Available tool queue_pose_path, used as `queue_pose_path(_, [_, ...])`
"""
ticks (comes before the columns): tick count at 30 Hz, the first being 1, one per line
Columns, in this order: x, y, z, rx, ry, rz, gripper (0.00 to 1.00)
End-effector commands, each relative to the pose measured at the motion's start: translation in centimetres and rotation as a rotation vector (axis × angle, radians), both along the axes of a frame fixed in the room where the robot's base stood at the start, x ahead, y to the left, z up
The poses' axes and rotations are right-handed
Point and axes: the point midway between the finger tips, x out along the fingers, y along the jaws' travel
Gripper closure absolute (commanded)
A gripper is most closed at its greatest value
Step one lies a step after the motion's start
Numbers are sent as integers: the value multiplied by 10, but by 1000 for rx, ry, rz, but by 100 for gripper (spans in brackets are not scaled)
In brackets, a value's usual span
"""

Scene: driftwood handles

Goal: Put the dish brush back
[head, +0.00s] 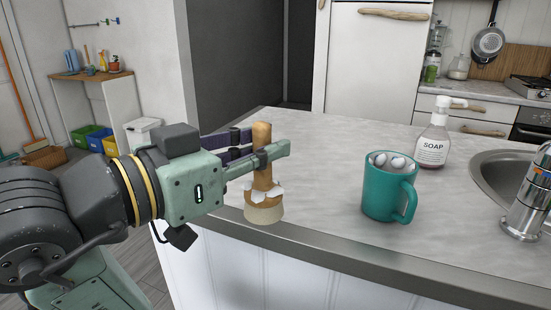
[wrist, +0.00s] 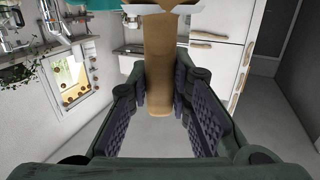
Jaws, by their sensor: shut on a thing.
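The dish brush (head: 263,185) has a light wooden handle, white patches on its head and pale bristles. It hangs upright, handle up and bristles down, at the near left edge of the counter; I cannot tell whether the bristles touch it. My gripper (head: 264,153) is shut around the handle from the left. In the wrist view the brush handle (wrist: 158,60) runs between the two dark ridged finger pads of my gripper (wrist: 160,92). A teal mug (head: 384,190) stands upright on the counter to the right, with white rounded things showing inside its rim.
A soap bottle (head: 433,140) stands behind the mug. A sink (head: 490,178) with a chrome faucet (head: 528,200) is at the right. The grey counter (head: 325,150) is clear between brush and mug. A white fridge (head: 375,60) stands behind.

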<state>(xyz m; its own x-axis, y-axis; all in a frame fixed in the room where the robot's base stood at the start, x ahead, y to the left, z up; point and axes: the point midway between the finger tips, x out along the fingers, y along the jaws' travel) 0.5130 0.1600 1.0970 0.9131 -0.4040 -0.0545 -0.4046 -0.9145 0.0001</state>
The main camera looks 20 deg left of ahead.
Motion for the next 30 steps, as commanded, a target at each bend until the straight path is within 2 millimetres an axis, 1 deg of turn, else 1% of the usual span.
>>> queue_pose_path(1, [15,2,1,-6,4,-5,100])
queue_pose_path(6, [61,11,-3,-5,4,-5,100])
queue_pose_path(9, [86,16,-6,-4,4,-4,100])
queue_pose_path(13, [110,21,-8,-3,1,-2,100])
queue_pose_path(15, [118,22,-9,-2,1,-1,100])
queue_pose_path(18, [123,24,-12,0,0,0,100])
queue_pose_path(20, [124,24,-16,-1,0,1,100])
queue_pose_path(26, [124,24,-41,-3,1,1,100])
queue_pose_path(30, [123,23,-46,0,-1,0,100])
